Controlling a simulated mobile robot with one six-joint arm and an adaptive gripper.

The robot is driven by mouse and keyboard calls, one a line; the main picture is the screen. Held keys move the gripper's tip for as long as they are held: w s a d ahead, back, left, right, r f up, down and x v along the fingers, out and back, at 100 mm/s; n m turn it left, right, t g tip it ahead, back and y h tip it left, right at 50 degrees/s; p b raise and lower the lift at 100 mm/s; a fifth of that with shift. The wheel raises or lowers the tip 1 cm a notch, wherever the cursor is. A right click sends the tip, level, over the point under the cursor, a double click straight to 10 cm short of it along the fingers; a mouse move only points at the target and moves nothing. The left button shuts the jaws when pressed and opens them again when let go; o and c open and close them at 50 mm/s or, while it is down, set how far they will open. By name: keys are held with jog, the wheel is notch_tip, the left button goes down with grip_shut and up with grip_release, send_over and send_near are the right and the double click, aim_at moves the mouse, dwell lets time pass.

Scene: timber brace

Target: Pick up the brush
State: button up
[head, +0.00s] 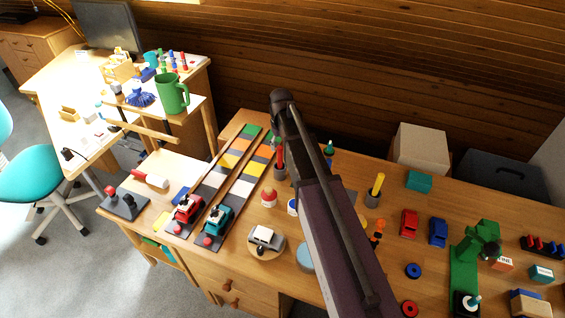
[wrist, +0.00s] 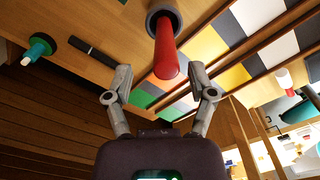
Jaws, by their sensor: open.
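No bristles show, so I cannot be sure which thing is the brush. A red rod (wrist: 166,48), possibly its handle, stands in a dark round cup (wrist: 152,14) in the wrist view. In the head view the red rod (head: 280,153) and its cup (head: 279,172) are just left of my arm. My gripper (wrist: 161,80) is open, with one finger on each side of the rod's free end in the picture. I see no grip on it, and cannot tell how deep the rod lies between the fingers. The head view does not clearly show my gripper.
A yellow rod (head: 377,185) stands in another cup to the right. A dark pen-like stick (wrist: 95,51) and a teal-and-white item (wrist: 40,47) lie near the red rod. Coloured strips (head: 228,165) with toy vehicles lie left. Cardboard and dark boxes stand behind.

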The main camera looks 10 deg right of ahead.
aim_at(280, 156)
jog(key=shift+f, duration=0.1)
jog(key=f+b, duration=0.3)
jog(key=shift+s+a+f+b, duration=0.2)
jog(key=shift+s+a+b, duration=0.05)
jog(key=shift+a+b, duration=0.1)
jog(key=shift+f+b, duration=0.8)
grip_shut()
